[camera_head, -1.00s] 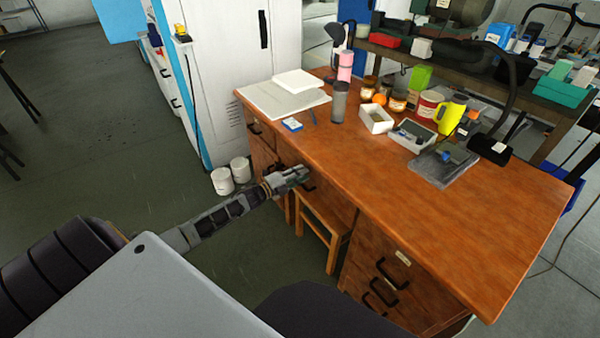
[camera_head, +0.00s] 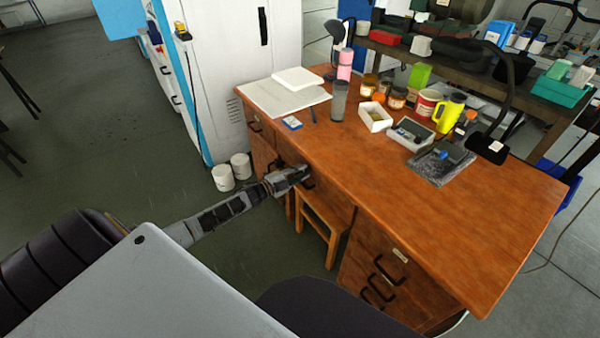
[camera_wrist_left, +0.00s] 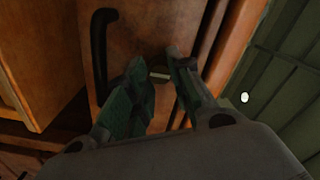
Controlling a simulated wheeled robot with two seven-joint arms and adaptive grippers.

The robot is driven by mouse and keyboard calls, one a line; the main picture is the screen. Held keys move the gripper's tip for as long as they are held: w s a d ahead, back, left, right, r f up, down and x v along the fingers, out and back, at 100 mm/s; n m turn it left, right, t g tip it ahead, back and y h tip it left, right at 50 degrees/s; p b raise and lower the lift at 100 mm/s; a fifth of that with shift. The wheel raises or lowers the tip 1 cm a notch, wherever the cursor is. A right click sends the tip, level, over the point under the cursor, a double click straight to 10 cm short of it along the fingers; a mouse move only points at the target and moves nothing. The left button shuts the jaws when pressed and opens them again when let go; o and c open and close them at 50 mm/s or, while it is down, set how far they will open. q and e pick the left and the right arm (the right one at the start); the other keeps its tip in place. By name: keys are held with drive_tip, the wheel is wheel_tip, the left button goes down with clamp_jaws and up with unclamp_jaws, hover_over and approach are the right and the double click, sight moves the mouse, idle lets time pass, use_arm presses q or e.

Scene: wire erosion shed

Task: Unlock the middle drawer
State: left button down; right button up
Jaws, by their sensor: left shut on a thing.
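The wooden desk (camera_head: 440,215) has a middle drawer (camera_head: 332,203) under its top, above the leg space. My left gripper (camera_head: 300,175) is at the desk front by the left end of this drawer, partly covering the drawer front. In the left wrist view my left gripper (camera_wrist_left: 163,88) is shut on a small pale metal piece, apparently a key (camera_wrist_left: 160,73), against a wooden front. A black handle (camera_wrist_left: 99,45) is beside it on the left. The lock itself is hidden behind the fingers. My right gripper is not in view.
A wooden stool (camera_head: 322,228) stands under the desk. The right pedestal has black handles (camera_head: 386,272). Two white tubs (camera_head: 232,172) stand on the floor beside a white cabinet (camera_head: 245,70). Papers, jars and a yellow jug (camera_head: 449,112) stand on the desk. The floor at left is mostly clear.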

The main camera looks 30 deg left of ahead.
use_arm(q)
drive_tip(key=shift+a, duration=0.1)
drive_tip(key=c, duration=1.2)
unclamp_jaws()
drive_tip(key=shift+c, duration=0.2)
drive_tip(key=shift+s, duration=0.1)
drive_tip(key=v, duration=1.1)
drive_tip(key=shift+s, duration=0.4)
drive_tip(key=shift+a, duration=0.1)
drive_tip(key=shift+f, duration=0.1)
